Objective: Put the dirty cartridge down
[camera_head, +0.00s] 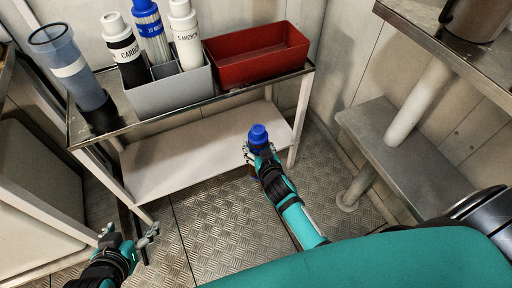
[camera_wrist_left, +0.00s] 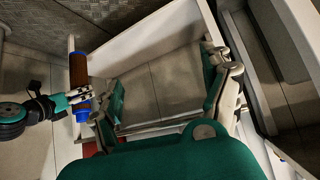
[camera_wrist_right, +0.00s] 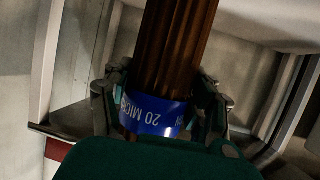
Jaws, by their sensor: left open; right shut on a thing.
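The dirty cartridge shows in the right wrist view as a brown pleated cylinder (camera_wrist_right: 178,45) with a blue band lettered "20 MIC...". In the head view mainly its blue end (camera_head: 258,134) shows; its brown body is mostly hidden below. It also shows in the left wrist view (camera_wrist_left: 78,70). My right gripper (camera_head: 257,150) is shut on it near the blue end and holds it in the air in front of the bench. My left gripper (camera_head: 132,238) is open and empty, low at the left. A red bin (camera_head: 258,68) stands on the bench top at right.
A grey caddy (camera_head: 175,94) on the bench holds several cartridges, beside a blue clear housing (camera_head: 68,65). The bench (camera_head: 128,118) has a pale lower shelf (camera_head: 200,157) that looks bare. A grey step with a pipe (camera_head: 410,150) stands at right.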

